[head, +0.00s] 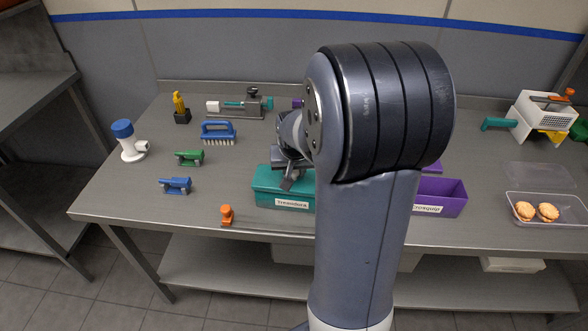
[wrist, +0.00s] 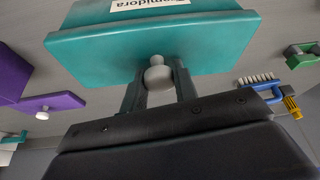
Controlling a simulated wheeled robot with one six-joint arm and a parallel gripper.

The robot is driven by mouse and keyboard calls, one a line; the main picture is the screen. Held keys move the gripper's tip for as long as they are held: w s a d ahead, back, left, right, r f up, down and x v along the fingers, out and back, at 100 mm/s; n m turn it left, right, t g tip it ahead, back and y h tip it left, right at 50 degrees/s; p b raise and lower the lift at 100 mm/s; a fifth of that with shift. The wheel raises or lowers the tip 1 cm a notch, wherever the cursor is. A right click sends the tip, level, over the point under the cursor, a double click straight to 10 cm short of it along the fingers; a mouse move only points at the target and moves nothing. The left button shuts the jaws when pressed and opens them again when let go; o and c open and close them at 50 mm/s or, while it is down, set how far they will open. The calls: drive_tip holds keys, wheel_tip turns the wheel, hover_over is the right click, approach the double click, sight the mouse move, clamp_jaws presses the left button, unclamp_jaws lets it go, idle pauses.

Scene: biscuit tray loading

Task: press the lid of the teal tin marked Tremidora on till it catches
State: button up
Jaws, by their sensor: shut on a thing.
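The teal tin marked Tremidora (head: 284,203) stands near the front edge of the table, its right part hidden behind my arm. In the wrist view its labelled wall (wrist: 112,12) is at the top. Its teal lid (wrist: 90,50) lies over the tin's top, with a pale round knob (wrist: 158,76) in the middle. My gripper (wrist: 160,88) is shut on this knob, one finger on each side; it also shows above the lid in the head view (head: 290,180). I cannot tell whether the lid sits fully down.
A purple tin (head: 441,197) stands right of my arm; a purple lid with a knob (wrist: 50,104) lies near it. An orange piece (head: 227,215) is left of the teal tin. Blue (head: 175,186) and green (head: 189,158) tools and a brush (head: 218,132) lie farther left.

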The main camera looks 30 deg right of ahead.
drive_tip(key=shift+f, duration=0.2)
drive_tip(key=o, duration=1)
drive_tip(key=shift+o, duration=0.7)
drive_tip(key=o, duration=0.4)
drive_tip(key=shift+r, duration=0.1)
drive_tip(key=shift+r+p, duration=2.55)
drive_tip(key=shift+r, duration=0.9)
drive_tip(key=shift+f, duration=0.2)
